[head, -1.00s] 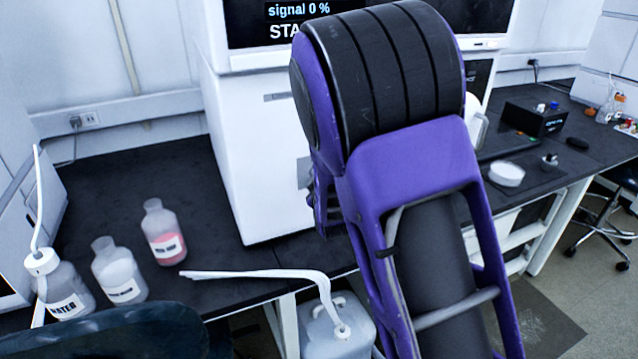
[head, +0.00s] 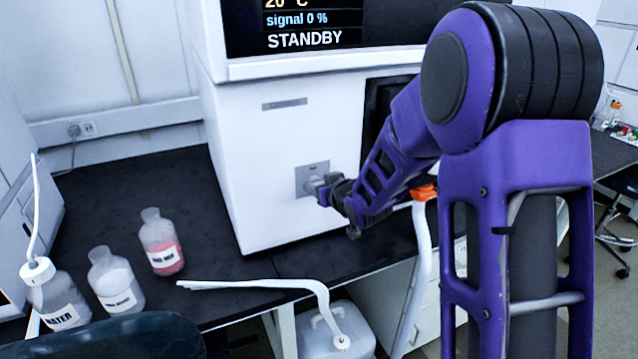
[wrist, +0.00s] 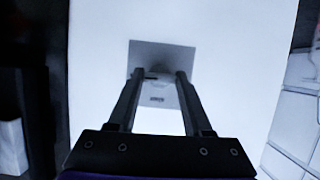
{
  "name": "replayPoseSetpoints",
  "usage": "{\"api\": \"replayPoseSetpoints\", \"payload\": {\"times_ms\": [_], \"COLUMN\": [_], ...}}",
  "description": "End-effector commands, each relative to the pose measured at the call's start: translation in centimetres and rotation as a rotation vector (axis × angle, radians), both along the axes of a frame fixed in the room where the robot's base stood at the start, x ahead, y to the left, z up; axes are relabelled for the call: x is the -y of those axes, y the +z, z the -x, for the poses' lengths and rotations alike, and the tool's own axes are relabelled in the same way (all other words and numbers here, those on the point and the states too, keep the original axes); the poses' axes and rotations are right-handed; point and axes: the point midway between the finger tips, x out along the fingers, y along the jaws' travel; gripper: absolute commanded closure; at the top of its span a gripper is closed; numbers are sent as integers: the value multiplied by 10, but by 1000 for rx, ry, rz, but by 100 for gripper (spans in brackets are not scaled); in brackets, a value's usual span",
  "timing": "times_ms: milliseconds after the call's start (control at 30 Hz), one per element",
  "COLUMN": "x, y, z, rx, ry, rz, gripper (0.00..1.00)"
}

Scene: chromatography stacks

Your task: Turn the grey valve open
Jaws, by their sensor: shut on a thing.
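The grey valve (head: 318,183) sits on a square grey plate (head: 303,180) on the front of the white instrument (head: 270,140). My gripper (head: 326,190) reaches in from the right and is shut on the valve. In the wrist view, my two fingers (wrist: 158,80) stretch to the plate (wrist: 172,55), with the valve's grip between their tips. The valve's exact angle is hard to make out there. The instrument's screen (head: 300,38) reads "signal 0 %" and "STANDBY".
A water bottle (head: 58,300), a white-filled bottle (head: 117,285) and a pink-filled bottle (head: 160,245) stand on the black bench at the left. White tubes (head: 250,284) run over the bench edge to a canister (head: 336,332) below. An orange-capped white tube (head: 421,250) hangs beside my arm.

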Motion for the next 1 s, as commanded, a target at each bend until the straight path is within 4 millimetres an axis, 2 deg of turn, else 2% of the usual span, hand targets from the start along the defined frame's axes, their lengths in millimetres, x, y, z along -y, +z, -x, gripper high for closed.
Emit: {"api": "replayPoseSetpoints", "payload": {"times_ms": [600,633,767,1000], "x": [0,0,0,0], "y": [0,0,0,0], "z": [-1,-1,0,0], "rx": [-14,-14,-14,-14], "ry": [-2,-2,-1,-1], "rz": [-38,-38,-37,-36], "gripper": [100,45,21,20]}}
